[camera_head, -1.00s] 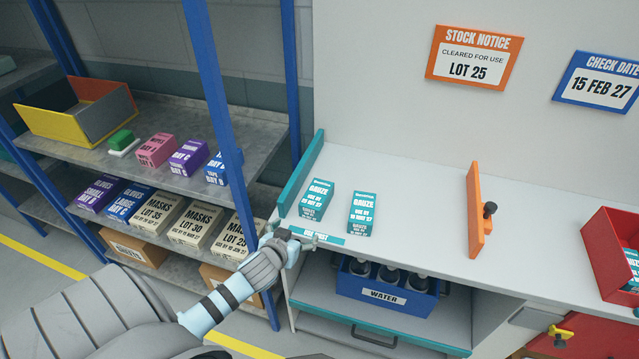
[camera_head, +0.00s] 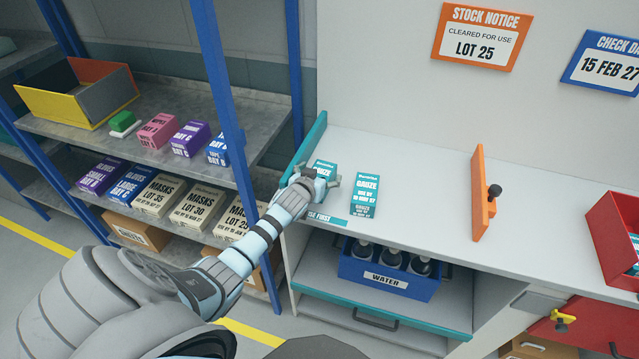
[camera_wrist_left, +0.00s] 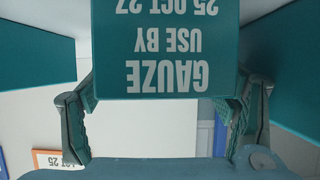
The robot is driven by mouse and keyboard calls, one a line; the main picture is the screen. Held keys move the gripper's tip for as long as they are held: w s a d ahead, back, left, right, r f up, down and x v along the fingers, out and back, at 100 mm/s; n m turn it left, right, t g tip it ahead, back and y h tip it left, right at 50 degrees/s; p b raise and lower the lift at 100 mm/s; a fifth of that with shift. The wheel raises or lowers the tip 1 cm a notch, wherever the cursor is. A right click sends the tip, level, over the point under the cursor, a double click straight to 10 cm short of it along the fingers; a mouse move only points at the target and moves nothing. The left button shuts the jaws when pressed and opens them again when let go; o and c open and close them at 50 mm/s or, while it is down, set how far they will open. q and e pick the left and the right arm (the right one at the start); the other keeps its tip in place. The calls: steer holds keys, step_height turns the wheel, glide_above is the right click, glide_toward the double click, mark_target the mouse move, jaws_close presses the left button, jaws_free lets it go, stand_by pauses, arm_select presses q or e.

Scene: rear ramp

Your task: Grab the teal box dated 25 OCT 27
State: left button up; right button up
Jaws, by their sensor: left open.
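The teal gauze box (camera_head: 325,167) stands at the left of the white counter, partly hidden by my left gripper (camera_head: 318,182). In the left wrist view the box (camera_wrist_left: 166,45) shows "GAUZE USE BY 25 OCT 27" upside down. My left gripper (camera_wrist_left: 165,98) is open, with one finger at each side of the box's near end. I cannot tell whether the fingers touch it. A second teal gauze box (camera_head: 365,195) stands apart to the right; its date is too small to read surely. My right gripper is not in view.
A teal divider (camera_head: 304,148) rises just left of the boxes. An orange divider (camera_head: 480,195) stands further right, with clear counter between. A red bin (camera_head: 612,228) is at far right. A blue shelf post (camera_head: 222,110) is near my left arm.

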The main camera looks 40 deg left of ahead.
arm_select(q)
steer(key=shift+w+f, duration=0.1)
steer(key=shift+w, duration=0.05)
steer(key=c, duration=1.4)
steer(key=shift+r, duration=0.25)
